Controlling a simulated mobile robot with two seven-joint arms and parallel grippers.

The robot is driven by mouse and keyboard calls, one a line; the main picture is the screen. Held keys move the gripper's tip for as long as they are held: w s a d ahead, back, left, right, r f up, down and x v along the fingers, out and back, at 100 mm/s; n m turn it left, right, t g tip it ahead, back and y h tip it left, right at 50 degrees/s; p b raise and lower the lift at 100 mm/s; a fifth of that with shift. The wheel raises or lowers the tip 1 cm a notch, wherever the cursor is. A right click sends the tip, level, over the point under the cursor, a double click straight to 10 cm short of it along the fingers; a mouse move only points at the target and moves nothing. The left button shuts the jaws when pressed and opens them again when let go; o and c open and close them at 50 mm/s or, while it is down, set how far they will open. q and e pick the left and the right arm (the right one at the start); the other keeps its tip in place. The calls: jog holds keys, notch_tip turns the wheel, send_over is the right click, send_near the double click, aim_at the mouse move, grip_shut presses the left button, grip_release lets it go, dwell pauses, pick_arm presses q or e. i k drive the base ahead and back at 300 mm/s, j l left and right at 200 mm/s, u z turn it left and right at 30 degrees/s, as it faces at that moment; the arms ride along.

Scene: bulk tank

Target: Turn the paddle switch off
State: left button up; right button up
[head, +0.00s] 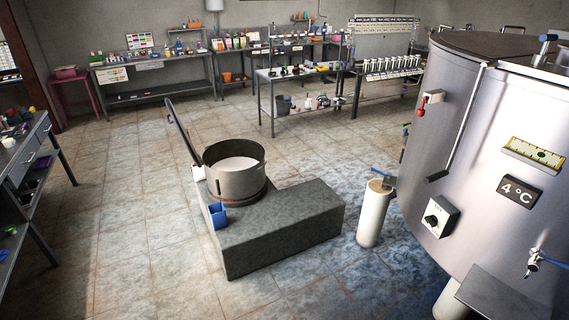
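A large steel bulk tank (450,130) fills the right side of the head view. On its wall, low down, is a pale switch box with a black knob (434,219); small marks on it are too small to read. Higher up on the tank is a grey box with a red-ended lever (423,104), which hangs downward. I cannot tell from the picture which of these is the paddle switch, or the knob's exact setting. Neither of my grippers shows in the view.
A white post (373,215) stands before the tank. A steel shelf (505,300) is at lower right. Tiled floor at left is free.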

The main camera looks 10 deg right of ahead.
aim_at(431, 220)
jog(key=i+j, duration=0.2)
jog(key=i, duration=0.25)
jog(key=i+j, duration=0.2)
jog(key=i, duration=0.2)
jog(key=i+j+z, duration=0.1)
jog(key=i, duration=0.35)
jog(key=i+j, duration=0.3)
jog(key=i, duration=0.15)
jog(key=i+l+z, duration=0.25)
jog(key=z, duration=0.25)
jog(key=i+l+z, duration=0.1)
jog(key=i+z, duration=0.6)
jog(key=z, duration=0.25)
jog(key=i+j+z, duration=0.15)
jog(key=i+z, duration=0.15)
jog(key=z, duration=0.15)
jog(key=i+j+z, duration=0.25)
jog(key=z, duration=0.25)
jog(key=i+j+z, duration=0.2)
jog(key=z, duration=0.15)
jog(key=i+j+z, duration=0.3)
jog(key=i, duration=0.1)
